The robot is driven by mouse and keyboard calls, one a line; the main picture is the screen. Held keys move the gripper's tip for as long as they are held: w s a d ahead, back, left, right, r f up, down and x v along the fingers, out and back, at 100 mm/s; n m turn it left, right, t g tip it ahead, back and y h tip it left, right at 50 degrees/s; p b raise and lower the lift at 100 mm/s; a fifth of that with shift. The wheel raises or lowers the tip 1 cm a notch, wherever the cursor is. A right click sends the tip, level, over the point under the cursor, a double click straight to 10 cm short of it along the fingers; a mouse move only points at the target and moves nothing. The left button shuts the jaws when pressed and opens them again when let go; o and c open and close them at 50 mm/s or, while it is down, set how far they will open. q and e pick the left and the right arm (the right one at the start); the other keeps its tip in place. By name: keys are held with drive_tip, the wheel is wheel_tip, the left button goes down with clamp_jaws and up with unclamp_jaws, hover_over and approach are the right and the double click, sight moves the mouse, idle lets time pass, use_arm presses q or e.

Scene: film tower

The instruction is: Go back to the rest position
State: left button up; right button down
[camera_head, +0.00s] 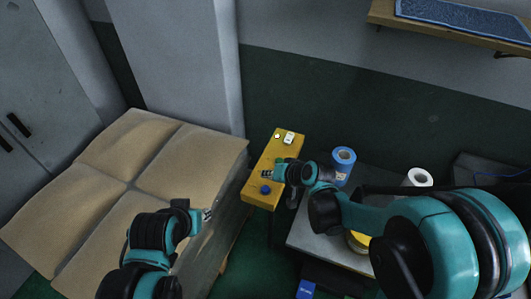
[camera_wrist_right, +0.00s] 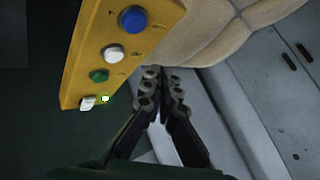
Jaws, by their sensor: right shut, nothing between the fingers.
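My right gripper (camera_head: 267,174) is over the middle of the yellow control box in the head view. In the right wrist view its two fingers (camera_wrist_right: 162,75) are together and empty, beside the box and apart from it in the picture. My left gripper (camera_head: 208,214) is at the right side of the tan padded stack, small in the head view; I cannot tell whether its fingers are open. The yellow control box (camera_head: 259,188) has a blue button (camera_head: 265,189) at its near end. The right wrist view also shows a green button (camera_wrist_right: 98,75) and a small bright light (camera_wrist_right: 105,98).
The tan padded stack (camera_head: 118,158) fills the left. A grey table (camera_head: 310,234) at the right bears a blue roll (camera_head: 343,158) and a white roll (camera_head: 420,177). A wall shelf (camera_head: 480,38) holds a blue mat (camera_head: 465,17). Grey cabinets (camera_head: 40,90) stand far left.

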drive_tip(key=s+d+r+h+b, duration=0.2)
drive_tip(key=s+d+h+b, duration=0.4)
drive_tip(key=s+d, duration=1.1)
drive_tip(key=shift+s+d, duration=0.15)
drive_tip(key=shift+s, duration=0.4)
drive_tip(key=shift+f, duration=0.1)
idle(2.1)
